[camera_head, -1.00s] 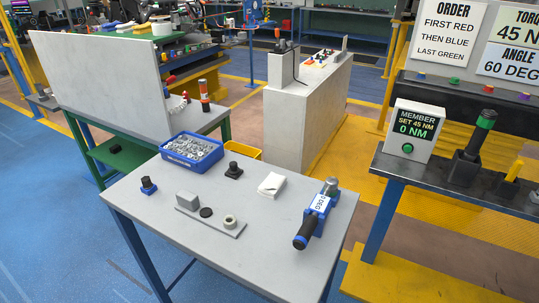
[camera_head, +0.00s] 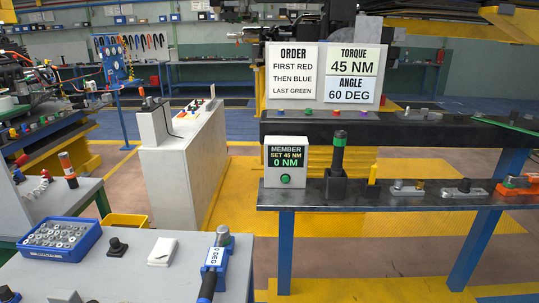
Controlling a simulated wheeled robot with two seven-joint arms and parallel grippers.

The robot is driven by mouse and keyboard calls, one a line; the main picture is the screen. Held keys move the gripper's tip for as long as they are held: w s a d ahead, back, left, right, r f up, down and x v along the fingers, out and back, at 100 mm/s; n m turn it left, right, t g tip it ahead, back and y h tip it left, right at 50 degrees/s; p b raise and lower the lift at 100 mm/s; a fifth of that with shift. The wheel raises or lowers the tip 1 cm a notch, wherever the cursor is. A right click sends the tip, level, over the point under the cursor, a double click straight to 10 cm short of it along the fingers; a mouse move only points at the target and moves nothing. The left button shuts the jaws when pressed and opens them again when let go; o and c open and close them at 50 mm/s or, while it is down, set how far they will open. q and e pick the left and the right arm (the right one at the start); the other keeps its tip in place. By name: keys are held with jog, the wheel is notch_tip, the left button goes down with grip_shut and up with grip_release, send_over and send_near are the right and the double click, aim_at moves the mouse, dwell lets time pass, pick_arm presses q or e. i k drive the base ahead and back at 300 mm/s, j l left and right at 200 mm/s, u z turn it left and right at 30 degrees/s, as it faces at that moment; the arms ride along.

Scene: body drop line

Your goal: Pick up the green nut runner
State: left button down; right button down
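The green nut runner (camera_head: 337,157) stands upright in a dark holder on the dark bench at centre right. It has a dark body with a green band, and it is right of the white box with the MEMBER SET 45 NM, 0 NM display (camera_head: 286,166). Neither of my grippers shows in the head view.
The dark bench (camera_head: 420,201) also carries a small yellow-topped tool (camera_head: 373,171) and several small fittings. A grey table (camera_head: 130,273) at lower left holds a blue bin of nuts (camera_head: 61,238) and a blue angle tool (camera_head: 217,259). Yellow floor lies between them.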

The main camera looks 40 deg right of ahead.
aim_at(339, 137)
jog(key=z, duration=1.7)
